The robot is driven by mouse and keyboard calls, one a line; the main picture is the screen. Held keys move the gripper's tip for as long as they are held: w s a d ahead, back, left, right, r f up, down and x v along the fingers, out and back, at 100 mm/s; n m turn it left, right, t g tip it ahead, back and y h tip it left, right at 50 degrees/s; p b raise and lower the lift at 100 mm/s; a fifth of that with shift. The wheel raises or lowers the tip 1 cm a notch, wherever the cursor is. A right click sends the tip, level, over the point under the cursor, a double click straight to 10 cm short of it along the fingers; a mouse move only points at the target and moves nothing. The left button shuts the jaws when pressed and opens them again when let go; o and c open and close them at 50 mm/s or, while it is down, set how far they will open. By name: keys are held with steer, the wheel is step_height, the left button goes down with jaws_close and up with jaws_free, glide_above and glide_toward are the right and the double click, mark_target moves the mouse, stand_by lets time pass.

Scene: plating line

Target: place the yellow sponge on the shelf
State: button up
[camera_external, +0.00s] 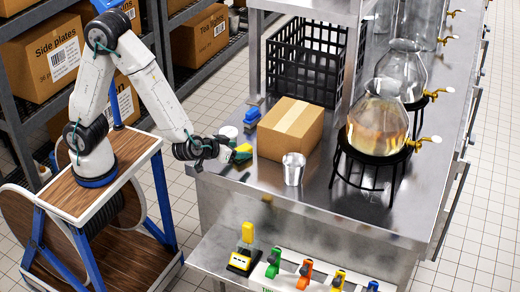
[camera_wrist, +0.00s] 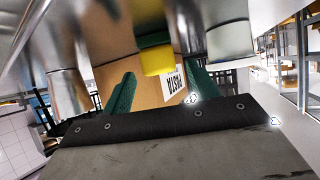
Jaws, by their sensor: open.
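The yellow sponge (camera_external: 243,150) is at the left edge of the steel counter, right at the fingertips of my gripper (camera_external: 232,153). In the wrist view the yellow sponge (camera_wrist: 156,60) shows between the two green fingers of my gripper (camera_wrist: 162,82). The fingers stand apart, with visible gaps on both sides of the sponge, so the jaws are open and not holding it. A steel shelf (camera_external: 300,6) runs above the counter at the top of the external view. I cannot tell whether the sponge touches the counter.
A cardboard box (camera_external: 290,128) stands just right of the sponge, with a metal cup (camera_external: 293,168) in front. A blue item (camera_external: 252,115) and a round white container (camera_external: 228,133) are close behind my gripper. A black crate (camera_external: 305,62) and glass dispensers (camera_external: 378,115) stand farther off.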

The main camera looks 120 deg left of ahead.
mark_target(241, 149)
steer(key=x, duration=0.3)
steer(key=shift+a+f, duration=0.1)
steer(key=shift+a, duration=0.15)
steer(key=shift+c, duration=0.3)
steer(key=c, duration=1.1)
steer(key=shift+o, duration=0.2)
